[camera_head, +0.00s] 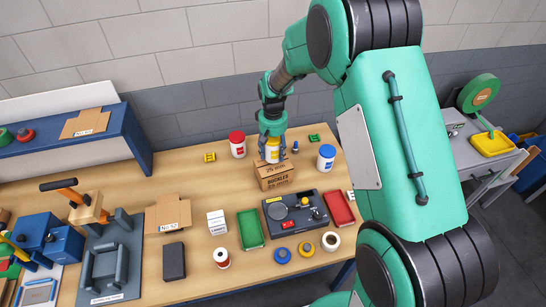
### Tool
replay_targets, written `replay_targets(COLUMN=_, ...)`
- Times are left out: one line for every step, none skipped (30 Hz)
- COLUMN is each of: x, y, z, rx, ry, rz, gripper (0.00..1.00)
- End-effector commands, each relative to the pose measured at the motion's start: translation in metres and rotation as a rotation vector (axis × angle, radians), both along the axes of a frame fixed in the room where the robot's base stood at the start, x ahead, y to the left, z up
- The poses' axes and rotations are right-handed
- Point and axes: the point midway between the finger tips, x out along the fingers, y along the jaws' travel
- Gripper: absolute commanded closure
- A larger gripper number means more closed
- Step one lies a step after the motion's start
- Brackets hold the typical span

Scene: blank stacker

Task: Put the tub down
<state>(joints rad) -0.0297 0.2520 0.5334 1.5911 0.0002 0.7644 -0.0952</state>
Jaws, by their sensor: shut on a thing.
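The tub (272,154) is small, yellow and white, and my gripper (271,143) is shut on it from above. The fingers hide part of its sides. The tub is upright right at the top of a brown cardboard box (275,183) with dark print, near the back of the wooden bench (195,255). I cannot tell whether its bottom touches the box or hangs just above it.
A red-lidded tub (237,146) stands left of the box and a blue-lidded tub (326,158) right of it. A grey device (295,212), a green tray (250,229) and a red tray (338,208) lie in front. Small bare patches of bench lie between them.

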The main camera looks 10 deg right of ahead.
Motion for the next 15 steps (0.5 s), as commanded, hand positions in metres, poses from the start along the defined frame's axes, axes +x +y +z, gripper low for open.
replay_targets(x=0.0, y=0.0, z=-0.003, rx=0.0, ry=0.001, rz=0.0, gripper=0.78)
replay_targets(x=0.0, y=0.0, z=-0.006, rx=0.0, ry=0.001, rz=0.0, gripper=0.78)
replay_targets(x=0.0, y=0.0, z=-0.01, rx=0.0, ry=0.001, rz=0.0, gripper=0.78)
replay_targets(x=0.0, y=0.0, z=-0.013, rx=0.0, ry=0.0, rz=0.0, gripper=0.78)
replay_targets(x=0.0, y=0.0, z=-0.016, rx=0.0, ry=0.001, rz=0.0, gripper=0.78)
replay_targets(x=0.0, y=0.0, z=-0.021, rx=0.0, ry=0.001, rz=0.0, gripper=0.78)
replay_targets(x=0.0, y=0.0, z=-0.024, rx=0.0, ry=0.001, rz=0.0, gripper=0.78)
replay_targets(x=0.0, y=0.0, z=-0.027, rx=0.0, ry=0.001, rz=0.0, gripper=0.78)
replay_targets(x=0.0, y=0.0, z=-0.03, rx=0.0, ry=0.001, rz=0.0, gripper=0.78)
replay_targets(x=0.0, y=0.0, z=-0.032, rx=0.0, ry=0.0, rz=0.0, gripper=0.78)
replay_targets(x=0.0, y=0.0, z=-0.033, rx=0.0, ry=0.0, rz=0.0, gripper=0.78)
replay_targets(x=0.0, y=0.0, z=-0.033, rx=0.0, ry=-0.001, rz=0.0, gripper=0.78)
replay_targets(x=0.0, y=0.0, z=-0.033, rx=0.0, ry=-0.001, rz=0.0, gripper=0.78)
replay_targets(x=0.0, y=0.0, z=-0.033, rx=0.0, ry=-0.001, rz=0.0, gripper=0.78)
replay_targets(x=0.0, y=0.0, z=-0.033, rx=0.0, ry=-0.001, rz=0.0, gripper=0.78)
